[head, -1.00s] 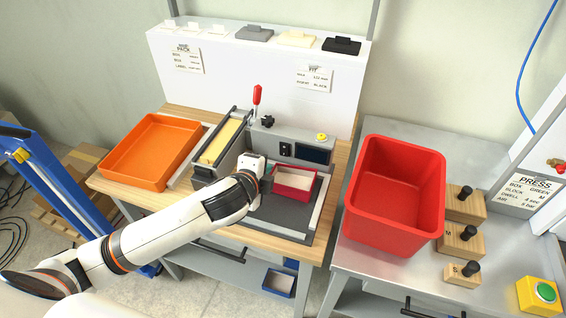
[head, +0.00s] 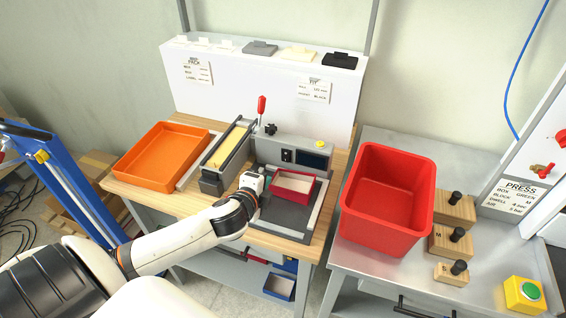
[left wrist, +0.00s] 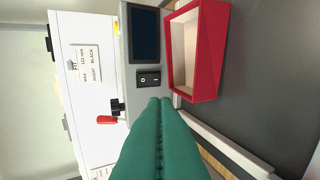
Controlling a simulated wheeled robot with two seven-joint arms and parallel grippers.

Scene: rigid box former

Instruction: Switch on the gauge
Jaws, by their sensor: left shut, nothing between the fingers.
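The gauge (head: 265,147) is a grey housing at the back of a bed on the wooden bench, with a dark display (head: 311,158), a yellow button (head: 319,144) on top and a black rocker switch (head: 287,156). In the left wrist view the switch (left wrist: 149,79) shows I and O marks, beside the blank, dark display (left wrist: 145,34). My left gripper (left wrist: 160,101) has its green fingers shut and empty, tips close to the switch in that picture; contact cannot be told. In the head view its white body (head: 252,182) is in front of the housing; its fingertips are hidden. My right gripper is not in view.
An open red box (head: 292,186) with a pale inside sits on the gauge bed, right beside my left gripper. A red-handled lever (head: 261,106) stands behind left. An orange tray (head: 125,172) is left; a large red bin (head: 385,235) is right.

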